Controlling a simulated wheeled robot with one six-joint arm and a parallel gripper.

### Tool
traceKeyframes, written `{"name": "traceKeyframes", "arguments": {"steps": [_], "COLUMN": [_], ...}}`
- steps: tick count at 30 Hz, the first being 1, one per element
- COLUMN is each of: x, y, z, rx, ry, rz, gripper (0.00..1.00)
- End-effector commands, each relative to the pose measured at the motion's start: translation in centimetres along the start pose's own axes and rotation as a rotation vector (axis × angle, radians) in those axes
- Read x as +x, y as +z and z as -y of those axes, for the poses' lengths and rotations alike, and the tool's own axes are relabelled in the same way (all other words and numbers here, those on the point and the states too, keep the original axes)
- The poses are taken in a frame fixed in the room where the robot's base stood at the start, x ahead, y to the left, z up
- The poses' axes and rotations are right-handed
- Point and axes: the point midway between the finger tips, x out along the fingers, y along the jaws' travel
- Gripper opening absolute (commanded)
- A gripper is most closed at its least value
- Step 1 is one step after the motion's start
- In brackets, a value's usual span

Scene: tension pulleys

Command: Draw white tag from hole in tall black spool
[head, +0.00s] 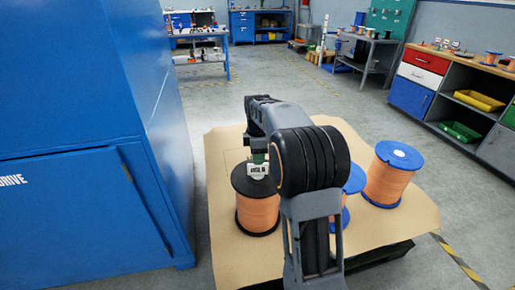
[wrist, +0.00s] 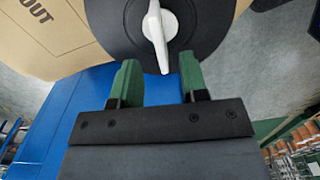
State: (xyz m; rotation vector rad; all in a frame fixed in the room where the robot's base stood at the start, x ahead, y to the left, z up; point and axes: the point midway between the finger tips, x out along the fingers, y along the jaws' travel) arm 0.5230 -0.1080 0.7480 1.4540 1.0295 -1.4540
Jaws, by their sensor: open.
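The tall black spool (head: 257,213), wound with copper-coloured wire, stands upright on the brown sheet. The white tag (head: 259,171), with dark lettering, stands up at the middle of its top flange. In the wrist view the black flange (wrist: 205,25) fills the top, and the white tag (wrist: 156,25) shows as a round base with a narrow upright part. My gripper (wrist: 158,66) is open, its two green fingers on either side of the tag's near end, with gaps on both sides. In the head view my arm hides most of the gripper; a green finger shows just above the tag.
A blue-flanged spool (head: 393,175) stands to the right; another blue spool (head: 353,183) is partly hidden behind my arm. They share the brown sheet (head: 236,262). A tall blue cabinet (head: 70,150) stands close on the left. Open floor lies behind.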

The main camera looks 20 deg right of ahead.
Motion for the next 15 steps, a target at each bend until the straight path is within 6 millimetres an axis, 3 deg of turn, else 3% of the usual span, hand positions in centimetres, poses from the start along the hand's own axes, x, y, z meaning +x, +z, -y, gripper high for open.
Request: {"name": "traceKeyframes", "arguments": {"steps": [1, 6, 15], "x": [1.3, 3.9, 6.1], "y": [0.0, 0.0, 0.0], "z": [0.1, 0.1, 0.0], "rx": [0.000, 0.000, 0.001], "ry": [-0.003, -0.003, 0.000], "rz": [0.000, 0.000, 0.000], "gripper": [0.40, 0.40, 0.40]}}
